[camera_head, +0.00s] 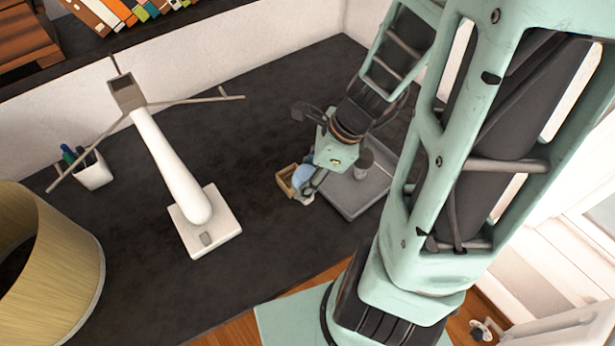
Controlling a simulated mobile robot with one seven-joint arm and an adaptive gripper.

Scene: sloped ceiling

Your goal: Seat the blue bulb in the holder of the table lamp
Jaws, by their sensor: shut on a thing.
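The table lamp (172,165) stands on the dark table at left centre, with a white square base and a white stem. Its brown square holder (126,92) is at the top, open upward and with no bulb visible in it. Thin arms spread from around the holder. My gripper (306,187) is low over the table, right of the lamp, and is shut on the pale blue bulb (303,177). The gripper partly hides the bulb, and its exact tilt is hard to tell. The bulb is beside or over a small wooden box (284,181); I cannot tell if they touch.
A white pen cup (93,171) stands left of the lamp. A large tan lampshade (45,270) is at lower left. The table between lamp and gripper is clear.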

